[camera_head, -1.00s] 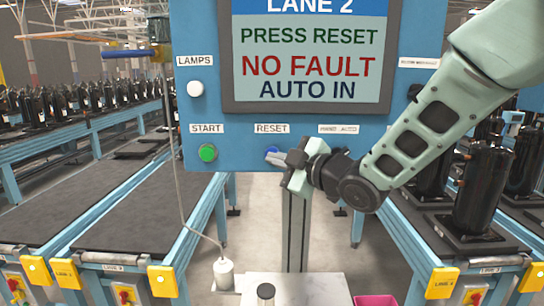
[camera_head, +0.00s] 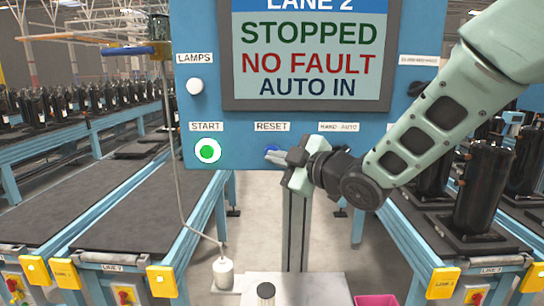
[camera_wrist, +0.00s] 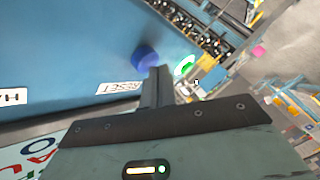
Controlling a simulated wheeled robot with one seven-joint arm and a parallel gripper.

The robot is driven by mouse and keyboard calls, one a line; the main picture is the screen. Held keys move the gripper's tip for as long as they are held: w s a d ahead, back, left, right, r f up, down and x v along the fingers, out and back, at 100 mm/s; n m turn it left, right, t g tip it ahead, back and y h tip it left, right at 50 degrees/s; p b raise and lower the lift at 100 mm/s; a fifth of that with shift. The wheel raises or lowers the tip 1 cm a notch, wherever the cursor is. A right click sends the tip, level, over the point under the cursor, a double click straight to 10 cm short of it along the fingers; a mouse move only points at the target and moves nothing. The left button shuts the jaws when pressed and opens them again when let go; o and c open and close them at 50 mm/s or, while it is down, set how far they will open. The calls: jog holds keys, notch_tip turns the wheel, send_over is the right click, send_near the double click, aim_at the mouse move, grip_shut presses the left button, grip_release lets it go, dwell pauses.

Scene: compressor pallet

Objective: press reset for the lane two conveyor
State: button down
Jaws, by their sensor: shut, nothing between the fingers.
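The blue panel (camera_head: 240,145) carries a screen (camera_head: 310,50) reading LANE 2, STOPPED, NO FAULT, AUTO IN. The blue reset button (camera_head: 271,150) sits below the RESET label, partly hidden by my fingertips. The button also shows in the wrist view (camera_wrist: 145,60), just off the end of my shut fingers. My gripper (camera_head: 275,156) is shut and empty, its tips at or very near the button; I cannot tell whether they touch. The green start button (camera_head: 208,151) is lit, left of reset.
A white lamps button (camera_head: 195,86) is at the panel's upper left. The hand/auto control is partly hidden behind my arm. A hanging cable with a white weight (camera_head: 223,272) drops left of the panel. Conveyors (camera_head: 130,220) with yellow boxes stand on both sides.

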jog(key=shift+s, duration=0.45)
jog(key=shift+s+f, duration=0.1)
jog(key=shift+s+a+b, duration=0.1)
jog(key=shift+s+b, duration=1.35)
jog(key=shift+s, duration=0.95)
jog(key=s+d+f+m+g+h+b, duration=0.1)
jog(key=s+d+f+m+g+h, duration=0.3)
jog(key=s+f, duration=0.5)
jog(key=s+d+f+m+g+h+b, duration=0.2)
jog(key=s+d+f+m+g+h, duration=0.25)
jog(key=s+f, duration=0.45)
jog(key=s+d+f+m+g+h, duration=0.1)
jog(key=s+d+g, duration=0.1)
jog(key=s, duration=0.3)
jog(key=s+d+f+m+g+h, duration=0.1)
jog(key=s+d+f+g+h, duration=0.1)
jog(key=s, duration=0.3)
jog(key=shift+s, duration=0.25)
